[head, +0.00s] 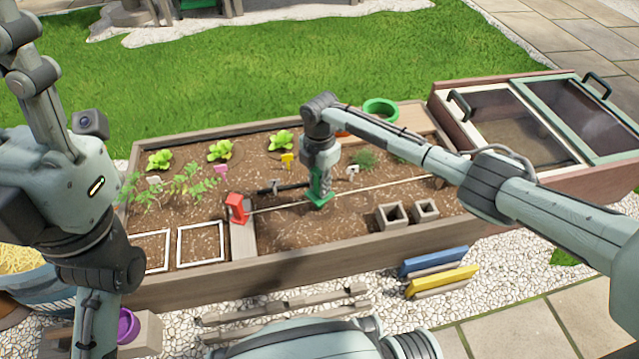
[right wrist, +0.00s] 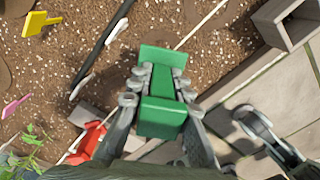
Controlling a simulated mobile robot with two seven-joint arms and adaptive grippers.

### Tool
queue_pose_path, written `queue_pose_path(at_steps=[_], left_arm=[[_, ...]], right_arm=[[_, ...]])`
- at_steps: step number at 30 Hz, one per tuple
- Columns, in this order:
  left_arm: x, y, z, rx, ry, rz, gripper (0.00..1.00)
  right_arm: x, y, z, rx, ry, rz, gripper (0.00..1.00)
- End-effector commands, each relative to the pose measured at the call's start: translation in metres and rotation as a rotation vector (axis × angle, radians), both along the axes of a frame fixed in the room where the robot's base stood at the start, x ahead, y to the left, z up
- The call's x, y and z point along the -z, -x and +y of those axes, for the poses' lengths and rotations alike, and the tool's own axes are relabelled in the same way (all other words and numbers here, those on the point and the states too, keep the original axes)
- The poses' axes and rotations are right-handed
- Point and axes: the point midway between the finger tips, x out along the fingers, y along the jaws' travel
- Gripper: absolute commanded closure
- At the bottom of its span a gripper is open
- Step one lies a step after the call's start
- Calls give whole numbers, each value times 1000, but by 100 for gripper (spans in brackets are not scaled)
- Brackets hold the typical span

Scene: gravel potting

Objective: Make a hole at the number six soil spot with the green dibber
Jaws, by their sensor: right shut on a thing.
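The green dibber (head: 320,190) is in my right gripper (head: 319,178), low over the middle of the soil bed. In the right wrist view the dibber (right wrist: 161,115) shows as a green block between both fingers (right wrist: 155,85), with a wider green plate beyond it. The dibber's lower end is hidden, so I cannot tell whether it enters the soil (head: 285,232). No number six is readable; the spot may be under the gripper. My left gripper (head: 30,70) points up at the left edge, partly cut off, its opening unclear.
A red block (head: 237,208) stands at the bed's front divider, with a pale string running right from it. A yellow tag (head: 287,160) and black tube (head: 285,187) lie nearby. Hollow blocks (head: 392,215) stand at the front right. Seedlings grow behind and left.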

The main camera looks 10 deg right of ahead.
Motion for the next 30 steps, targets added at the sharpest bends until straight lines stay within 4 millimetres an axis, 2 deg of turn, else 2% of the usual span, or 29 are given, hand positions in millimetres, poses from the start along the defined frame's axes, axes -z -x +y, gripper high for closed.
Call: queue_pose_path(at_steps=[30], left_arm=[[21, 0, 0, -1, 5, 2, 60]], right_arm=[[35, 1, 0, 0, 0, 2, 100]])
